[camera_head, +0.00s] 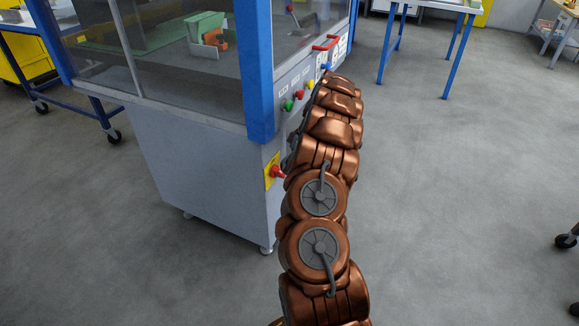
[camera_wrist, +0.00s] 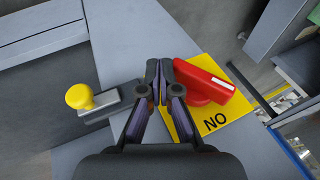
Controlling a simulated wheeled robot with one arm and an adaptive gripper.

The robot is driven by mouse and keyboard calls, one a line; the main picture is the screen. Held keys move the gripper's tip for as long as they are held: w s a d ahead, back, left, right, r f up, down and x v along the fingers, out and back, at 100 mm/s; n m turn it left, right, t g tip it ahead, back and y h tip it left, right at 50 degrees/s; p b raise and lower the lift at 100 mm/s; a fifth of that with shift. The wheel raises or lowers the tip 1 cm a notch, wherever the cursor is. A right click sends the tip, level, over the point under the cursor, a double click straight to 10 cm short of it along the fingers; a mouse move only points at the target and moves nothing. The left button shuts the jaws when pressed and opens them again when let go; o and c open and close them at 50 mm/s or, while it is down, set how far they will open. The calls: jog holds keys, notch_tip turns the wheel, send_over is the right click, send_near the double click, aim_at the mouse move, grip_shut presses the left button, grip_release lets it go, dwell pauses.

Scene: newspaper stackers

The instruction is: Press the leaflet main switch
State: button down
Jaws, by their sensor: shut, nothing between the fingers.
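A red rotary switch (camera_head: 277,172) sits on a yellow plate (camera_head: 269,161) low on the near corner of the grey machine. In the wrist view a red switch handle (camera_wrist: 210,83) with a white mark lies on a yellow plate (camera_wrist: 235,107) lettered "NO". My gripper (camera_wrist: 159,66) has its dark fingers together and empty, with the tips just left of the red handle in the picture. Contact with the handle cannot be told. In the head view my copper arm hides most of the gripper.
Green, red and yellow buttons (camera_head: 299,94) line the machine's panel beside my arm. A red door handle (camera_head: 327,43) is above. The wrist view shows a yellow knob (camera_wrist: 79,96) on a grey bracket left of my fingers. The floor (camera_head: 450,200) to the right is open.

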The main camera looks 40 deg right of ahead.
jog(key=shift+s+a+f, duration=0.1)
jog(key=shift+a+f, duration=0.15)
jog(key=shift+f, duration=0.55)
dwell(1.9)
dwell(0.4)
jog(key=v, duration=1.2)
dwell(0.5)
